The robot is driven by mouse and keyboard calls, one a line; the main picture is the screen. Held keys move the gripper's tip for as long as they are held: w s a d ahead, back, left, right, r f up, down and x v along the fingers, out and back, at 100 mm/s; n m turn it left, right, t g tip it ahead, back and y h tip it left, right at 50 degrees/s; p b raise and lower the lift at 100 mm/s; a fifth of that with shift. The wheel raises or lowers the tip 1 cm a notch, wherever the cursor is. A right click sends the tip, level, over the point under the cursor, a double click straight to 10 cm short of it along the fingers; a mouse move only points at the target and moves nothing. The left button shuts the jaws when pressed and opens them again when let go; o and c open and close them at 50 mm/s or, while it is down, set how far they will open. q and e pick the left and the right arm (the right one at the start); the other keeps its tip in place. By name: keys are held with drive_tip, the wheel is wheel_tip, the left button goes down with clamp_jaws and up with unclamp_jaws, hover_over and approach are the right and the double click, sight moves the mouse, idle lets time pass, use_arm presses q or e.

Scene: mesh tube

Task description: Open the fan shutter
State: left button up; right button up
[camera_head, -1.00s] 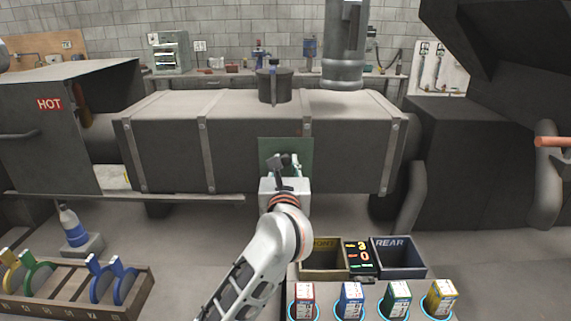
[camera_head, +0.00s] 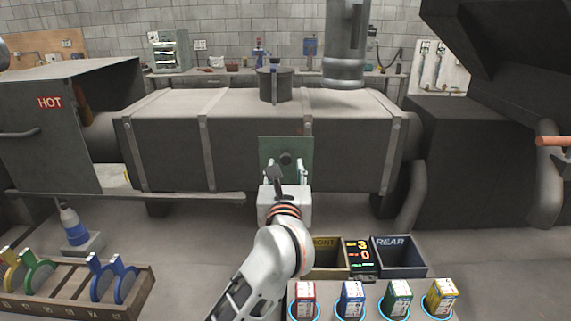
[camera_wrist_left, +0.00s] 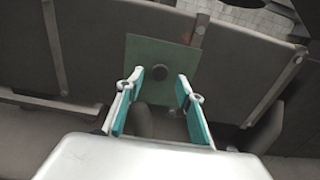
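A green square plate (camera_head: 298,148) with a dark round knob (camera_head: 286,159) sits on the front face of the long grey duct; I take it to be the fan shutter. My left gripper (camera_head: 287,170) is in front of the plate's lower part, its two fingers apart. In the left wrist view the gripper (camera_wrist_left: 161,82) is open and empty. The knob (camera_wrist_left: 157,88) shows between the fingers there, beyond them, with the green plate (camera_wrist_left: 158,52) behind. I see no contact with the knob. My right gripper is not in view.
A dark HOT box (camera_head: 60,135) stands left of the duct (camera_head: 165,150). Below are a rack (camera_head: 140,290) with coloured rings, a bottle (camera_head: 72,225), a REAR bin (camera_head: 400,258), a partly hidden FRONT bin (camera_head: 328,262) and several labelled boxes. A vertical pipe (camera_head: 344,45) stands above the duct.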

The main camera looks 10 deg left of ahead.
use_arm(q)
drive_tip(key=s+d, duration=0.1)
drive_tip(key=s, duration=0.7)
drive_tip(key=shift+s+d, duration=0.35)
